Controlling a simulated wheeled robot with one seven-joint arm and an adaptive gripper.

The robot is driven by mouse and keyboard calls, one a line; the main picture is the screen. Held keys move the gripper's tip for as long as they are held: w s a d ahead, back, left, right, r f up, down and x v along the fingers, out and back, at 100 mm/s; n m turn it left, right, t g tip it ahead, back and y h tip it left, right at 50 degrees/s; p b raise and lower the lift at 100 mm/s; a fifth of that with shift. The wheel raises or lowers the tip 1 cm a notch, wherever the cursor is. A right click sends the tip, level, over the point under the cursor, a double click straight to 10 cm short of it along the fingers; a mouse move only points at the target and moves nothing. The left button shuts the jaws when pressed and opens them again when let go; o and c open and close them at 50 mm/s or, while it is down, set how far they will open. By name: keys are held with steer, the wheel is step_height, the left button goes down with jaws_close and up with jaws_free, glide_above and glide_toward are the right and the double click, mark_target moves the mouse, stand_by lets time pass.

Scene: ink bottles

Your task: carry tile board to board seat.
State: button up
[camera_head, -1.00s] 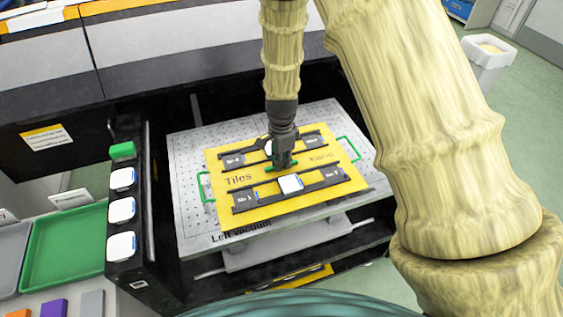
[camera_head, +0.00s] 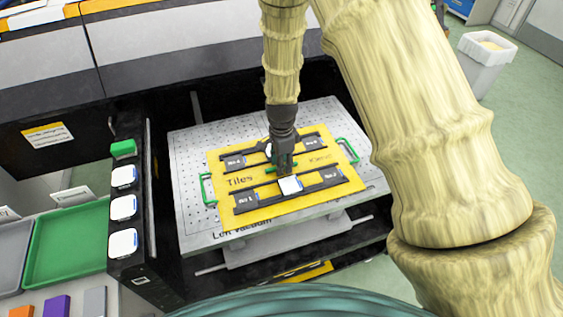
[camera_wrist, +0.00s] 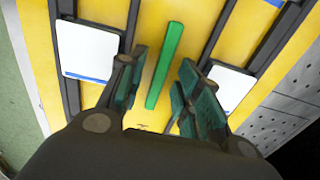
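The yellow tile board (camera_head: 232,196), marked "Tiles", lies on a grey perforated plate labelled "Left Vacuum" (camera_head: 195,226). It has dark slotted rails and a white tile (camera_head: 290,185); a second tile behind my gripper is partly hidden. Green handles stand at its left (camera_head: 206,188) and right (camera_head: 348,150) ends. My gripper (camera_head: 285,168) points down over the board's middle. In the wrist view its fingers (camera_wrist: 165,95) are open, with the green middle bar (camera_wrist: 165,62) of the board between and beyond them. I cannot tell whether they touch it. I cannot make out which thing is the board seat.
A dark upright panel with several white square pieces (camera_head: 122,210) and a green one (camera_head: 122,149) stands left of the plate. Green (camera_head: 65,245) and grey (camera_head: 10,255) trays lie further left. Dark cabinet walls enclose the plate's back. A white bin (camera_head: 482,65) stands at upper right.

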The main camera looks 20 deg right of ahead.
step_height(320, 180, up, 12)
steer(key=b, duration=0.3)
steer(key=shift+r+b, duration=0.2)
steer(key=shift+b, duration=0.1)
stand_by(0.4)
steer(key=shift+r, duration=0.1)
